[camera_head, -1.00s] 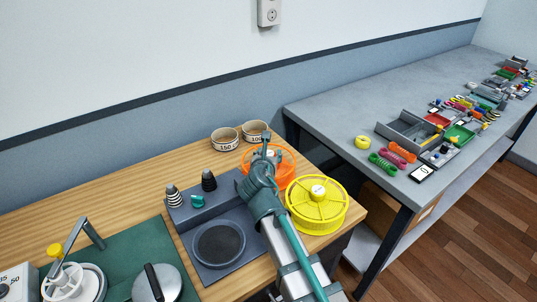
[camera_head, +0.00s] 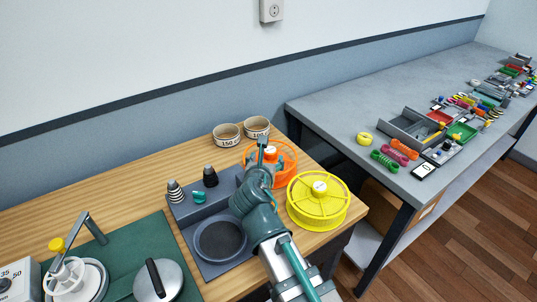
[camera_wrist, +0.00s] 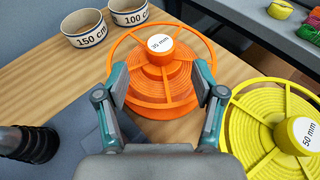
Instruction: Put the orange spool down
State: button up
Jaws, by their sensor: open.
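The orange spool (camera_head: 287,162) lies flat on the wooden table, behind the yellow spool. In the wrist view the orange spool (camera_wrist: 146,109) shows its spoked rim and a central hub with a white "mm" label. My gripper (camera_wrist: 162,82) is open, with one finger on each side of the picture's middle, over the near part of the spool. Nothing is held between the fingers. In the head view my gripper (camera_head: 262,147) covers the spool's left part. I cannot tell whether the fingers touch the spool.
The yellow spool (camera_head: 318,201) stands close on the right. Two labelled bowls (camera_head: 227,135) sit behind. A grey holder (camera_head: 193,238) with dark and striped cones lies on the left. A grey bench (camera_head: 340,105) with many small items stands farther right.

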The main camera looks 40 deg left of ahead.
jog(key=shift+o, duration=0.6)
jog(key=shift+v, duration=1.75)
jog(key=shift+w+r, duration=0.1)
